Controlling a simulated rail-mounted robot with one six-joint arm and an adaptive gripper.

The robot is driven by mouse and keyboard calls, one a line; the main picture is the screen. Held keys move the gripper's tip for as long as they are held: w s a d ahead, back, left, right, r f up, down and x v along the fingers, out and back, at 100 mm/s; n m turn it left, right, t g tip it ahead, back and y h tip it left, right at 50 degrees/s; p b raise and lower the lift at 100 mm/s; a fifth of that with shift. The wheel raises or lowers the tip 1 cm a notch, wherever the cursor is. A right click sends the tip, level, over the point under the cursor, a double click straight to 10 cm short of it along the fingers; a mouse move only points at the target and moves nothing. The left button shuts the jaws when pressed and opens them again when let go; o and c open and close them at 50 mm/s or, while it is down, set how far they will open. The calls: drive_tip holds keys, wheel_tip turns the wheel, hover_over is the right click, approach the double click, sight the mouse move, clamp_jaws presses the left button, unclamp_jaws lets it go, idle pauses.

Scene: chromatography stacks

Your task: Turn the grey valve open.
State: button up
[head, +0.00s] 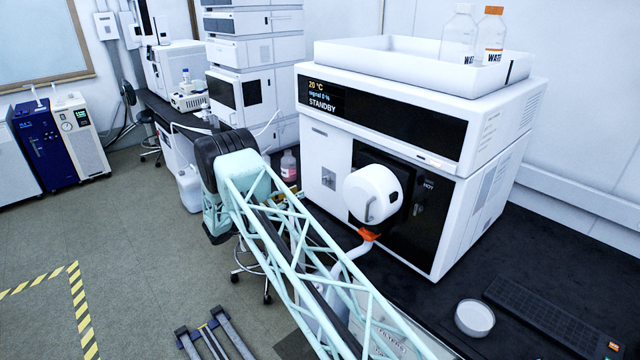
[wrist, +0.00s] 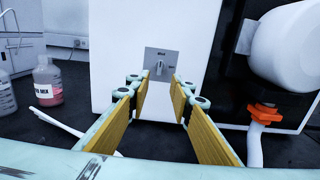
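The grey valve (wrist: 160,67) is a small knob on a square grey plate, on the white front panel of the instrument. Its handle looks roughly upright, pointing to the upper label; the small labels are hard to read. The plate also shows in the head view (head: 328,178), left of the round white housing. My gripper (wrist: 158,90) is open and empty, its yellow-padded fingers on either side of the valve in the picture. The fingertips look short of the panel and a little below the valve. In the head view my arm largely hides the gripper.
A round white housing (wrist: 285,50) juts out right of the valve, with an orange fitting (wrist: 264,113) and white pipe below. A bottle with pink liquid (wrist: 47,82) stands at left on the dark bench. A white dish (head: 474,318) sits at front right.

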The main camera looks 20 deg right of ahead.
sight(323, 181)
drive_tip(key=shift+d, duration=0.1)
drive_tip(key=shift+x, duration=6.75)
clamp_jaws()
